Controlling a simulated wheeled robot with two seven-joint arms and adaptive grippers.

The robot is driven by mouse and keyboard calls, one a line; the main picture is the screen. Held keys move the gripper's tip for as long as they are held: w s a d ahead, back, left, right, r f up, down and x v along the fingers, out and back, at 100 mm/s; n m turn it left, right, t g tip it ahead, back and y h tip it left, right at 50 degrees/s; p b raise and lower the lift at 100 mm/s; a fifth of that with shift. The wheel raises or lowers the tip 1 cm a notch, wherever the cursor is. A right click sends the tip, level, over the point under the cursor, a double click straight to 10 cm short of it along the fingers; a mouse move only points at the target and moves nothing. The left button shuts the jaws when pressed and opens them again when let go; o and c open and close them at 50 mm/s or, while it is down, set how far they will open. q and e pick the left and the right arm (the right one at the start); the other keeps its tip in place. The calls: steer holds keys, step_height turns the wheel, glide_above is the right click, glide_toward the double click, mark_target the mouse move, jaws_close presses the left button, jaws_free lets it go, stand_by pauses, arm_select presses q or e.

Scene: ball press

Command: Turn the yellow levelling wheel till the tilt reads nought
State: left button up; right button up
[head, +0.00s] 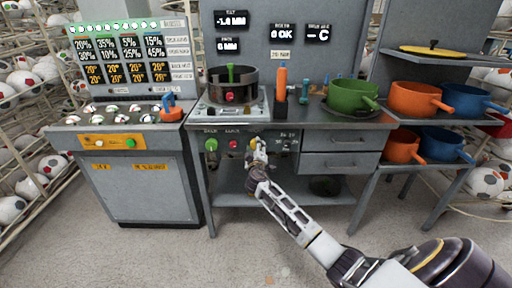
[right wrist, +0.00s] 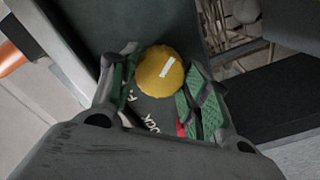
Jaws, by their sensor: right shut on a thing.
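The yellow levelling wheel (right wrist: 158,73) is a round knob with a white mark, on the bench's front panel. In the head view only a bit of the wheel (head: 253,143) shows behind my gripper. My right gripper (head: 258,152) reaches up to the panel and is shut on the wheel. In the right wrist view its green-padded fingers (right wrist: 160,92) stand on either side of the wheel. The tilt display (head: 231,20) on the back panel seems to read -1.0 MM, though the digits are small. My left gripper is not in view.
A green button (head: 211,144) and a red button (head: 233,144) sit left of the wheel. Drawers (head: 340,138) are to its right. A dark pot (head: 232,85) stands on the bench above, and a green pan (head: 351,95) further right. The floor in front is clear.

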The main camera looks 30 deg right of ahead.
arm_select(q)
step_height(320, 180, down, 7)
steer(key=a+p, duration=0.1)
steer(key=p, duration=0.2)
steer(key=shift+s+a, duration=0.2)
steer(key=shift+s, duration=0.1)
arm_select(e)
steer(key=shift+f+n, duration=0.1)
steer(key=shift+n, duration=3.7)
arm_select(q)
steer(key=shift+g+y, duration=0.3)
arm_select(e)
steer(key=o, duration=1)
steer(key=shift+s+a, duration=0.1)
steer(key=shift+s, duration=0.05)
steer(key=v, duration=1.1)
steer(key=shift+s+a, duration=0.15)
steer(key=shift+s, duration=0.2)
